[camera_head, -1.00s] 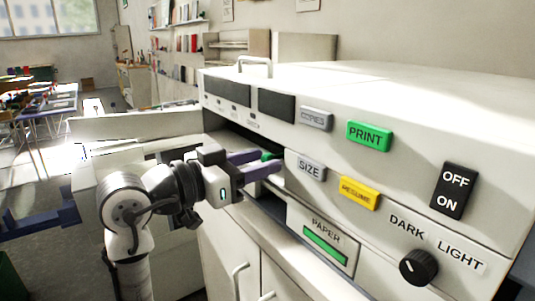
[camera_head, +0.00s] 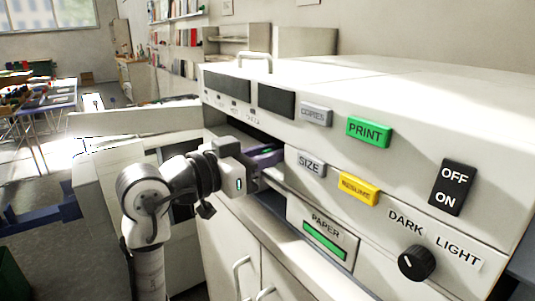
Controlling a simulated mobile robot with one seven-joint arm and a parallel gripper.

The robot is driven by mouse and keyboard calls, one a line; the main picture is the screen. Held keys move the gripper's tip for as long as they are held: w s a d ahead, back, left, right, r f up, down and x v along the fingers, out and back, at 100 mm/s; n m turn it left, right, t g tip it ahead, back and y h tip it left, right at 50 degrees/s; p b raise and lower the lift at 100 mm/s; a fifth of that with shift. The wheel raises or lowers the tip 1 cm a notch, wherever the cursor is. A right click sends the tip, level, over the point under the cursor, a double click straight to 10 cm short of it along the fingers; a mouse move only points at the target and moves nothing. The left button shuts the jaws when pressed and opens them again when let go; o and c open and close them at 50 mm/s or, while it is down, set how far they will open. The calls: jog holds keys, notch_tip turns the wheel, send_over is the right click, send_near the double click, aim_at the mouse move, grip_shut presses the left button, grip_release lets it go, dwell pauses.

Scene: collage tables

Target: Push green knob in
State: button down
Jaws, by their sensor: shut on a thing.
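My gripper (camera_head: 270,158) has purple fingers and is at the left part of the machine's front, by the dark slot (camera_head: 240,136) left of the SIZE button. Its fingers are closed together there. The white copier (camera_head: 350,85) carries the knob's side of the front panel. I cannot tell how far the knob stands out.
A green PRINT button (camera_head: 369,132), grey SIZE button (camera_head: 311,164), yellow RESUME button (camera_head: 358,189) and black OFF/ON switch (camera_head: 453,187) are on the panel. A dark dial (camera_head: 417,263) sits lower right. A white cabinet (camera_head: 240,235) stands below.

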jog(key=x, duration=0.3)
jog(key=shift+w+d, duration=0.2)
jog(key=shift+d, duration=0.15)
jog(key=shift+a, duration=0.1)
jog(key=c, duration=1.3)
grip_release()
jog(key=b+v, duration=0.2)
jog(key=v, duration=1.1)
jog(key=shift+s+a, duration=0.2)
jog(key=shift+a, duration=0.05)
